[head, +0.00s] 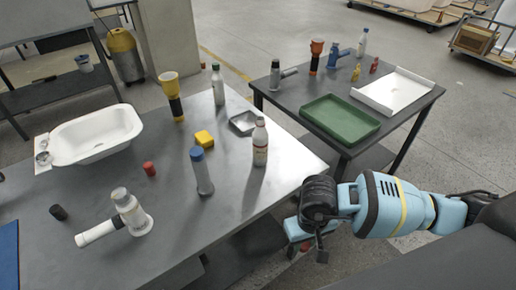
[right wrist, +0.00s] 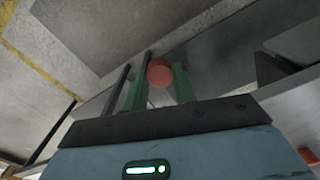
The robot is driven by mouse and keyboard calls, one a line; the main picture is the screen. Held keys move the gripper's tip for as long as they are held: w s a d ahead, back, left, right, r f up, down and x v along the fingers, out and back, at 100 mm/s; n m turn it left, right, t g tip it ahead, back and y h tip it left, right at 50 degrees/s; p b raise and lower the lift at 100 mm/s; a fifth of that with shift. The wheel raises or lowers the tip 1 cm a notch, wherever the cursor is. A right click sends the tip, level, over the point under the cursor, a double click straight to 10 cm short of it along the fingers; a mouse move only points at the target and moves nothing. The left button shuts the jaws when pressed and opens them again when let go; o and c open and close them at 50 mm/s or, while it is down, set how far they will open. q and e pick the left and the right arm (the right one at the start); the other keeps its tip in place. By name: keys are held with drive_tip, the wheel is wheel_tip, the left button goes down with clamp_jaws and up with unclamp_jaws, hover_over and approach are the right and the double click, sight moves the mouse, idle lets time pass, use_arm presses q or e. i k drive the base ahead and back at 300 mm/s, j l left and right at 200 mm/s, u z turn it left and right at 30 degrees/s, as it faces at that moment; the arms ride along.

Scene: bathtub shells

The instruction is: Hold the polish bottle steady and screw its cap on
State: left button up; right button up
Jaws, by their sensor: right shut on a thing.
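A white bottle with a red label (head: 260,146) stands upright on the near metal table. It looks like the polish bottle, and its narrow top shows no red cap. My right gripper (head: 303,245) is off the table's right edge, below and right of this bottle and apart from it. In the right wrist view, its green fingers are shut on a round red cap (right wrist: 158,72). In the head view the gripper mostly hides this cap. My left gripper is not in view.
The near table (head: 110,235) also holds a blue-capped bottle (head: 202,174), a small red piece (head: 150,169), a yellow block (head: 204,139), a metal tray (head: 244,122), and a white basin (head: 97,134). A second table behind bears a green tray (head: 340,118).

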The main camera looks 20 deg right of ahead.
sight(260, 134)
drive_tip(key=l+u, duration=0.2)
drive_tip(key=u, duration=0.7)
drive_tip(key=l+u, duration=0.45)
drive_tip(key=k+l+u, duration=0.15)
drive_tip(key=l, duration=0.2)
drive_tip(key=k+l+u, duration=0.1)
drive_tip(key=l, duration=0.2)
drive_tip(key=k+l+u, duration=0.15)
drive_tip(key=l, duration=0.2)
drive_tip(key=k+l, duration=0.2)
drive_tip(key=l, duration=0.2)
drive_tip(key=k+l, duration=0.2)
drive_tip(key=l, duration=0.2)
drive_tip(key=k+l, duration=0.2)
drive_tip(key=l, duration=0.25)
